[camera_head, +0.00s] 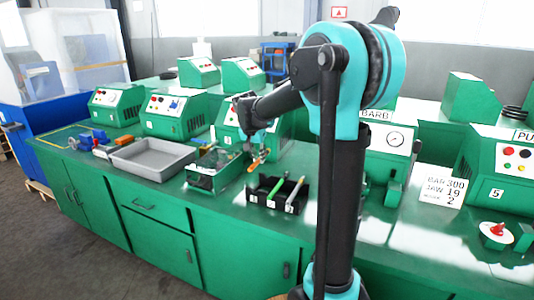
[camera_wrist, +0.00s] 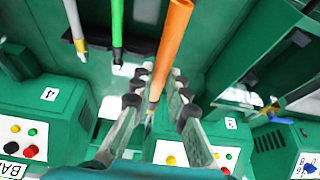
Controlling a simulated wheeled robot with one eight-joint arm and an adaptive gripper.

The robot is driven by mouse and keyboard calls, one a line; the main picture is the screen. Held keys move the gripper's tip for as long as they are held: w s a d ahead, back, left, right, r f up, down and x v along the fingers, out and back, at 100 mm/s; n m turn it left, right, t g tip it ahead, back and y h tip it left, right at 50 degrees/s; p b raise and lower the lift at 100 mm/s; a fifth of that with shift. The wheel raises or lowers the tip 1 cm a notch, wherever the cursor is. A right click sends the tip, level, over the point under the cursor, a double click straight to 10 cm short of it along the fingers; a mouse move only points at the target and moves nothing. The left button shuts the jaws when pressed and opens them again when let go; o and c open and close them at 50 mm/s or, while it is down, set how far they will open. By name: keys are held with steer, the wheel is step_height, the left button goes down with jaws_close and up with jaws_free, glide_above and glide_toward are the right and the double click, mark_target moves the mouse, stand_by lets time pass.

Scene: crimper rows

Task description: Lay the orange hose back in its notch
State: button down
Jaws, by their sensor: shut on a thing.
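My gripper (camera_head: 258,146) is shut on the orange hose (camera_head: 257,161) and holds it tilted, behind and above the black notched rack (camera_head: 262,206). In the wrist view the orange hose (camera_wrist: 173,40) runs up from between my gripper's fingers (camera_wrist: 156,90). The green hose (camera_head: 276,187) and the grey hose (camera_head: 295,189) lie slanted in the rack. The left place in the rack looks empty. The green hose (camera_wrist: 117,25) and the grey hose (camera_wrist: 74,22) also show left of the orange one in the wrist view.
A green open box (camera_head: 203,183) with items in it stands just left of the rack. A grey tray (camera_head: 152,172) lies further left. Green machines (camera_head: 178,115) stand in rows behind. The bench top right of the rack is partly hidden by my arm.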

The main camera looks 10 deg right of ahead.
mark_target(256, 164)
steer(key=shift+d, duration=0.15)
steer(key=shift+f, duration=5.15)
steer(key=c, duration=1.4)
jaws_free()
steer(key=shift+r, duration=0.15)
steer(key=v, duration=1.1)
steer(key=shift+s+r, duration=0.1)
steer(key=shift+r, duration=0.2)
